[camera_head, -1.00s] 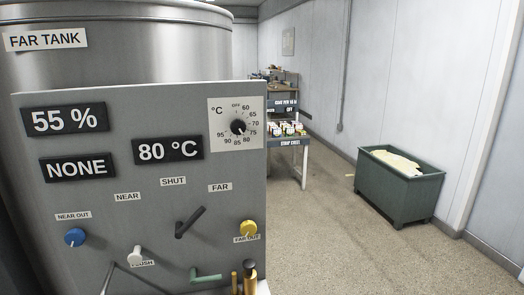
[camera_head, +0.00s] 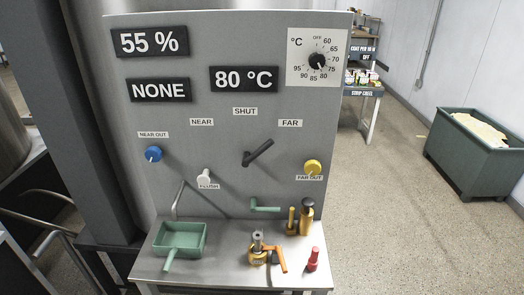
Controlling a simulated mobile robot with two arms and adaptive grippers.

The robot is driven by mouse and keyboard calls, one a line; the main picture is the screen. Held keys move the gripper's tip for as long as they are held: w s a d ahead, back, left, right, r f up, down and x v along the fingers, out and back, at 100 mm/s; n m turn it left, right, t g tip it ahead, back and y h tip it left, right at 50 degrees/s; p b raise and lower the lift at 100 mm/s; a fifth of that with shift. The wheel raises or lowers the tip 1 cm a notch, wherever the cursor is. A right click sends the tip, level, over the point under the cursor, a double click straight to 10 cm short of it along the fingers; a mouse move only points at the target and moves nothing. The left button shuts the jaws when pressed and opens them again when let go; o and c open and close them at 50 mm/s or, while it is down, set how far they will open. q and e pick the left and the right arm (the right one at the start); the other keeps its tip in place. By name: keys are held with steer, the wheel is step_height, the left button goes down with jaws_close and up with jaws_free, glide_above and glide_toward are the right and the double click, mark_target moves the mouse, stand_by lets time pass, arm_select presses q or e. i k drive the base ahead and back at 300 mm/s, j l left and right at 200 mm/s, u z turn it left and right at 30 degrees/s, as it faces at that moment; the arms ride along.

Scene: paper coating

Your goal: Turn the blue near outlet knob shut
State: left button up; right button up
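The blue near outlet knob (camera_head: 153,154) is on the left side of the grey control panel (camera_head: 225,75), under the "NEAR OUT" label (camera_head: 154,135). A pale pointer mark shows on its lower part. The black selector lever (camera_head: 258,152) sits between the NEAR, SHUT and FAR labels and slants up to the right. The yellow far outlet knob (camera_head: 312,167) is at the panel's right. The white flush knob (camera_head: 205,176) is lower down. Neither of my grippers is in view.
A steel shelf (camera_head: 215,267) below the panel holds a green tray (camera_head: 180,238), an orange-handled device (camera_head: 265,250), a red item (camera_head: 313,258) and brass-coloured bottles. A green bin (camera_head: 468,155) stands at the right by the wall. The floor between is clear.

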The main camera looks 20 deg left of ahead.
mark_target(153, 154)
steer(key=u, duration=1.25)
steer(key=j, duration=0.3)
steer(key=i+u, duration=0.05)
